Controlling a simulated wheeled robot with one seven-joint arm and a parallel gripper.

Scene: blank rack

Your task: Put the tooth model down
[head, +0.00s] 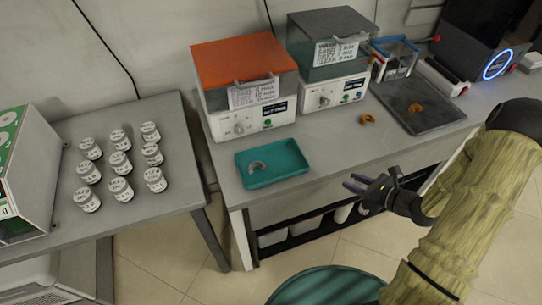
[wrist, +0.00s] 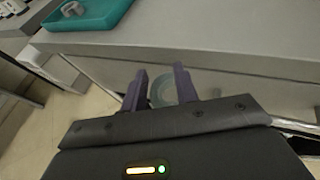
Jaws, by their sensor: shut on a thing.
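My gripper (head: 354,182) is in front of the right-hand bench's front edge, clear of the bench top. In the wrist view its two dark purple fingers (wrist: 160,72) stand a little apart, with a blurred, pale grey-green rounded thing (wrist: 163,92) between them, which I take as the tooth model. It is hard to make out in the head view. Another pale, arch-shaped tooth model (head: 257,167) lies in the teal tray (head: 285,178) on the bench, to the left of my gripper. Orange arch-shaped models (head: 367,119) (head: 415,108) lie farther back, one on the bench and one on a dark plate.
Two machines, one orange-topped (head: 245,62) and one grey-topped (head: 332,22), stand at the back of the bench (head: 335,150). Several white jars (head: 120,163) stand on the left table. A round teal thing (head: 325,287) is below.

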